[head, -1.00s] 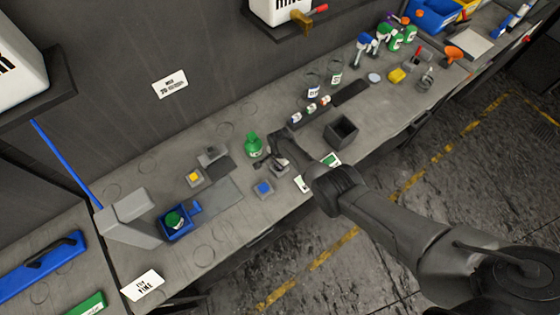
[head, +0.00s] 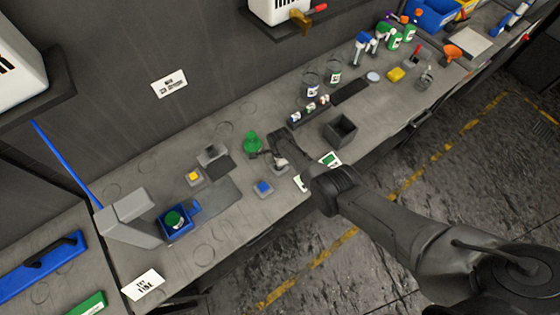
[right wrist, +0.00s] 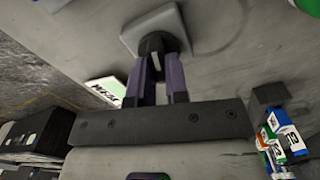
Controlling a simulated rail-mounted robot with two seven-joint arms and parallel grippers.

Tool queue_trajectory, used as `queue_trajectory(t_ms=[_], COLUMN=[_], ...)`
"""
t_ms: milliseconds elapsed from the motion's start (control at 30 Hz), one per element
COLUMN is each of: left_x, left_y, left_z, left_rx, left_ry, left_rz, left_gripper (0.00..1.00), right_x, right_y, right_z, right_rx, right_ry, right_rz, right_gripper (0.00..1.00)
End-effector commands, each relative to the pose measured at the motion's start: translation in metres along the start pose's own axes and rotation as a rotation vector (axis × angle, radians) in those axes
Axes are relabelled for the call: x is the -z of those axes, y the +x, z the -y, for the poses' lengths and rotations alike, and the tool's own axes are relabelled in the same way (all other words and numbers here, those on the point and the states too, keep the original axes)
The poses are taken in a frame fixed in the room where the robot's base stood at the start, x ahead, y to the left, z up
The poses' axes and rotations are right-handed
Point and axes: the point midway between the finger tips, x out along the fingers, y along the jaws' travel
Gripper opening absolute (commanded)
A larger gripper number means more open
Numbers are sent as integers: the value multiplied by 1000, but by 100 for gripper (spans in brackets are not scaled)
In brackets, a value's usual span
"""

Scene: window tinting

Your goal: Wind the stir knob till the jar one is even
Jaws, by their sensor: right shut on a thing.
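My right gripper (right wrist: 158,65) is shut on a dark knob (right wrist: 153,43), likely the stir knob, that stands on a square grey base (right wrist: 128,38). In the head view my right gripper (head: 274,158) is low over the bench, and my arm hides most of the knob there. A green bottle (head: 252,143) stands just behind and left of it. Two clear labelled jars (head: 310,88) stand farther back; I cannot tell which jar is meant or how even its contents are. My left gripper is not in view.
A blue tray (head: 191,228) holds a green-topped jar (head: 174,219). An open dark bin (head: 340,130) is to the right. Small bottles (head: 310,107) stand in a rack behind it.

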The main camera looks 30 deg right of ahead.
Motion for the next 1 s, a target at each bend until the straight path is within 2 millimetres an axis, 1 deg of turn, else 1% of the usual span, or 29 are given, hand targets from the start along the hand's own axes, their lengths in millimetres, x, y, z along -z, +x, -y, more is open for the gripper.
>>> queue_trajectory(t_ms=[233,267,500,533,800,867,967,1000], left_x=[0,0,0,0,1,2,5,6], left_y=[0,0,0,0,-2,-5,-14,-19], left_z=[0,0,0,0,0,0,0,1], left_rx=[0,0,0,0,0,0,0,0], left_ry=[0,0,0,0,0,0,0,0], left_rz=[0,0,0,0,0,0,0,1], left_gripper=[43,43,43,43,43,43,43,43], right_x=[-1,-1,0,0,0,0,0,0], right_y=[-1,-1,-1,0,-2,-6,-18,-25], right_z=[1,1,0,0,0,0,0,0], right_rx=[1,1,0,0,0,1,1,1], right_ry=[-1,-1,-1,-1,-1,-1,-1,-1], right_rz=[1,1,0,0,0,0,0,0], right_gripper=[0,16,39,40,40,40,40,40])
